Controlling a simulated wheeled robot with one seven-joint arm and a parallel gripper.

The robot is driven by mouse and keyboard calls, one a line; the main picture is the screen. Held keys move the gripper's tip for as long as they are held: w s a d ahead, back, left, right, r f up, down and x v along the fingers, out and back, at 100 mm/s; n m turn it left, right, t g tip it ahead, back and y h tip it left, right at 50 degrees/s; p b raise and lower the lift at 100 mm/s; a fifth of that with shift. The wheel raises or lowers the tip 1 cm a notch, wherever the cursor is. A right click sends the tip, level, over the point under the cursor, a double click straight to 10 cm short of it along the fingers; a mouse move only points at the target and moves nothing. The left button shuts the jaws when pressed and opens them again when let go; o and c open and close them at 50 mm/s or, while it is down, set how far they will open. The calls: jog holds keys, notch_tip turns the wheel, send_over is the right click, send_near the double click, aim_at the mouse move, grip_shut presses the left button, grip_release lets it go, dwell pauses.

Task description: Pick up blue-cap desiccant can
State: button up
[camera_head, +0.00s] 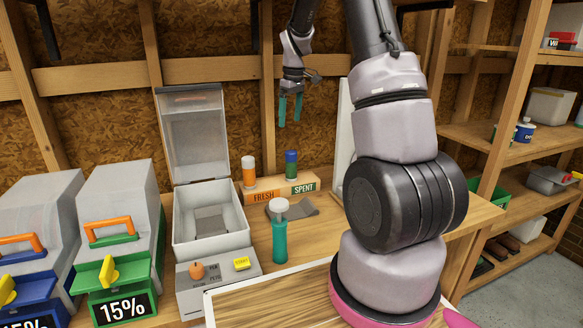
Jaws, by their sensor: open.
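The blue-cap desiccant can (291,158) stands upright at the back of the bench, at the SPENT end of a wooden block (263,197). Its top is blue and its lower part is green. An orange can with a white cap (249,180) stands at the FRESH end, to its left. My gripper (290,123) hangs in the air above the blue-cap can in the picture, with its teal fingers apart and pointing down. The fingers hold nothing, and a gap shows between their tips and the blue cap.
A grey box with its lid raised (211,245) stands left of the block. A white panel (344,130) rises right of the block. Grey bins with orange handles fill the left.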

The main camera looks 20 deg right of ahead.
aim_at(292, 151)
jog(key=w+f, duration=0.1)
jog(key=f, duration=0.2)
jog(key=w+d+f+n+g, duration=0.1)
jog(key=f, duration=0.2)
jog(key=w+d+f+n, duration=0.1)
jog(key=w+f, duration=0.1)
jog(key=f, duration=0.1)
jog(key=shift+d+f, duration=0.2)
jog(key=shift+n, duration=0.3)
notch_tip(292, 151, down, 5)
jog(key=shift+r, duration=0.1)
jog(key=shift+s+a+f, duration=0.1)
jog(key=shift+a+f, duration=0.1)
jog(key=shift+f, duration=1.4)
jog(key=shift+s+a+f, duration=0.1)
jog(key=shift+a+f, duration=0.05)
jog(key=shift+f, duration=1.4)
grip_shut()
